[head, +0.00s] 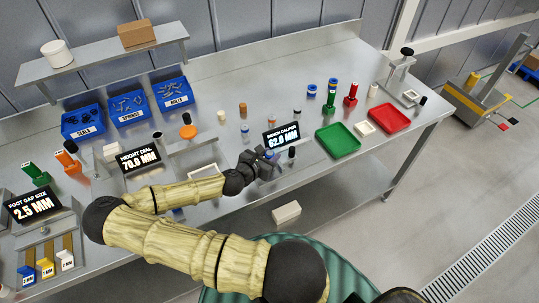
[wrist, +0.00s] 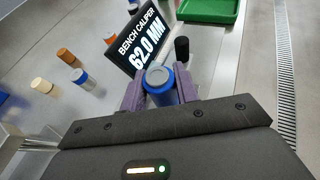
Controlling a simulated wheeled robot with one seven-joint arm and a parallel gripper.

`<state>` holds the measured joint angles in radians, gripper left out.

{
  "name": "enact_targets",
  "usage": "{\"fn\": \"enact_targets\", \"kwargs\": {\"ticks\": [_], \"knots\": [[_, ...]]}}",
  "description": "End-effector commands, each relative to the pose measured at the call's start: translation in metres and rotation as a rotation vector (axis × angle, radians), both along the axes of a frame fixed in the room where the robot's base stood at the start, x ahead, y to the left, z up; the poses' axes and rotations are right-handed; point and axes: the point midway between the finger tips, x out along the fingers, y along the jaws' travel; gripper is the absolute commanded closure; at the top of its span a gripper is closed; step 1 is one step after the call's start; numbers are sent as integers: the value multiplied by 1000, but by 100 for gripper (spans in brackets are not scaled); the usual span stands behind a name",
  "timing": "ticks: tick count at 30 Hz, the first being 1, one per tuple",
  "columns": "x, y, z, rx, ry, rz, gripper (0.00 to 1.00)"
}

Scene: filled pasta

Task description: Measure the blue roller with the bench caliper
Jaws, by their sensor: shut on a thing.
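The blue roller (wrist: 161,86), with a pale grey round top, stands between the two purple fingers of my gripper (wrist: 160,92) in the wrist view. The fingers are shut on its sides. The bench caliper's black display (wrist: 138,43) is just beyond the roller and reads 62.0 MM; it also shows in the head view (head: 281,135). A dark upright knob (wrist: 181,48) stands right of the display. In the head view my gripper (head: 266,164) is at the caliper, and the wrist hides the roller. I cannot tell whether the roller touches the caliper's jaws.
A green tray (head: 338,138) and a red tray (head: 390,117) lie to the right. The height dial display (head: 139,159) is to the left. Blue bins (head: 128,112) stand at the back.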

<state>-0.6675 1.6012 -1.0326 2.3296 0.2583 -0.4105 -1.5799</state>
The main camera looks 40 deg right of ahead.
Motion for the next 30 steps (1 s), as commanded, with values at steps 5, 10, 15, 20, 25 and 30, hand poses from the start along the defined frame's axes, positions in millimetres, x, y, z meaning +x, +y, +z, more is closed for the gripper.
{"fn": "enact_targets", "kwargs": {"ticks": [5, 10, 15, 20, 25, 30], "knots": [[0, 0, -12, 0, -2, -1, 95], [0, 0, -12, 0, -2, -1, 95], [0, 0, -12, 0, -2, -1, 95], [0, 0, -13, 0, -1, 0, 95], [0, 0, -16, 0, -1, 0, 95], [0, 0, -19, 0, 0, 0, 95]]}}
